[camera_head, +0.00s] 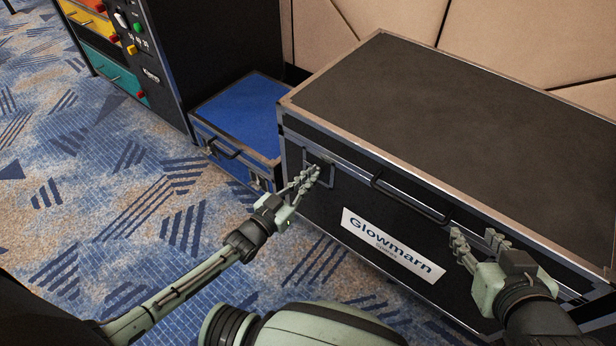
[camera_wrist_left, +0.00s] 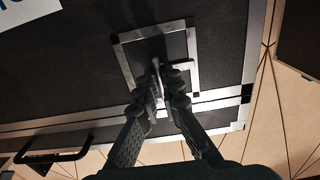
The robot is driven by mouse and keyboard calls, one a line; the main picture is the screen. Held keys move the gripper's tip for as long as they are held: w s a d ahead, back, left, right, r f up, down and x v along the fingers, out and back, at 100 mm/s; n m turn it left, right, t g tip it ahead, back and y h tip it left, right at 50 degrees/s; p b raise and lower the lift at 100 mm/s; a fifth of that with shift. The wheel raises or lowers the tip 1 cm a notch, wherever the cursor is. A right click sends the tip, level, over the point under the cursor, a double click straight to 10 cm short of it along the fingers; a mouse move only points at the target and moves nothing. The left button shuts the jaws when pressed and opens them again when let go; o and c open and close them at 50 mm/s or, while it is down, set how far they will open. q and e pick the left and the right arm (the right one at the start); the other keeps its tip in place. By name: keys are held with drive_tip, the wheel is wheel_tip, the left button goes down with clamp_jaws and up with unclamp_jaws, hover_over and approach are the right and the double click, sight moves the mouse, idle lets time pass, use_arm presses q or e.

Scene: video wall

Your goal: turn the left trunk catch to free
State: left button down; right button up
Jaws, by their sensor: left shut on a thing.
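The black trunk (camera_head: 440,105) has metal edges and a closed lid. Its left catch (camera_head: 328,170) is a metal-framed plate on the front face, near the left corner. My left gripper (camera_head: 309,176) is at this catch, with its fingers shut on the catch's small turning piece. In the left wrist view the catch frame (camera_wrist_left: 190,42) surrounds the fingertips (camera_wrist_left: 167,76), which hide most of the turning piece, so I cannot tell its exact angle. My right gripper (camera_head: 478,241) is open and empty in front of the trunk's right part.
A dark carry handle (camera_head: 408,199) and a white "Glowmarn" label (camera_head: 390,245) are on the trunk's front. A smaller blue-topped case (camera_head: 245,112) stands close on the left. Beyond it is a dark cabinet (camera_head: 165,45) with coloured drawers. The patterned carpet (camera_head: 90,200) at left is clear.

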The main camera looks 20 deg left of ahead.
use_arm(q)
drive_tip(key=shift+w+d+r, duration=0.2)
drive_tip(key=shift+d+r, duration=0.05)
drive_tip(key=c, duration=1.7)
unclamp_jaws()
drive_tip(key=v, duration=1.2)
drive_tip(key=shift+f, duration=0.15)
drive_tip(key=shift+a, duration=0.1)
